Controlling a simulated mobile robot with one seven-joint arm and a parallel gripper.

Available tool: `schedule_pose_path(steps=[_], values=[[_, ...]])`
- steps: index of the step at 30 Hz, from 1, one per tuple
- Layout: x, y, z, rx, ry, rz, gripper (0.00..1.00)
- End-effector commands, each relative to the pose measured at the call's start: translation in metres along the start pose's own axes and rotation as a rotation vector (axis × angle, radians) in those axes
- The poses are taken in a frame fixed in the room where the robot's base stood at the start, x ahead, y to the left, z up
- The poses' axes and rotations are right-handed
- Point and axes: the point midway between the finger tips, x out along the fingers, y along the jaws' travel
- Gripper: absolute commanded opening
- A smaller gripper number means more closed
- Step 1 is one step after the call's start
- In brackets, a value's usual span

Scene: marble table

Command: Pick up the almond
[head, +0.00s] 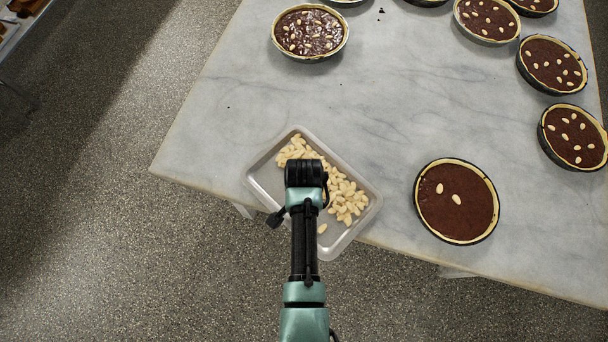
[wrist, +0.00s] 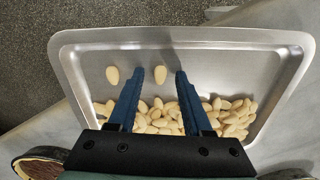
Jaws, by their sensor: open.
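Cream-coloured almonds lie in a shallow metal tray (head: 262,180); most form a pile (head: 345,195) across its middle. In the wrist view, a single almond (wrist: 160,75) lies apart from the pile, in line between my fingertips. Another lone almond (wrist: 112,76) lies just left of the left finger. My gripper (wrist: 159,80) is open over the tray, with several piled almonds (wrist: 160,118) also showing between and beside its fingers. In the head view my gripper (head: 305,175) hides part of the pile, and its fingertips are hidden. I cannot tell how high the tips are above the tray floor.
The tray's raised rim (wrist: 190,38) surrounds the almonds, and the tray overhangs the front edge of the marble table (head: 240,100). A chocolate tart (head: 457,205) with two almonds stands to the right. Another tart (head: 310,32) and several more stand at the back and right. The middle is clear.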

Motion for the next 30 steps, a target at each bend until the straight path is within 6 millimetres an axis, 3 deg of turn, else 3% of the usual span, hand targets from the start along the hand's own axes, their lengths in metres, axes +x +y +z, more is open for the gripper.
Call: schedule_pose_path(steps=[1, 6, 8, 23, 30], values=[[0.0, 0.0, 0.0, 0.0, 0.0, 0.0, 0.38], [0.0, 0.0, 0.0, 0.0, 0.0, 0.0, 0.08], [0.0, 0.0, 0.0, 0.0, 0.0, 0.0, 0.0], [-0.001, 0.0, 0.0, 0.0, 0.0, 0.0, 0.0], [-0.012, -0.001, -0.001, 0.0, 0.001, -0.002, 0.0]])
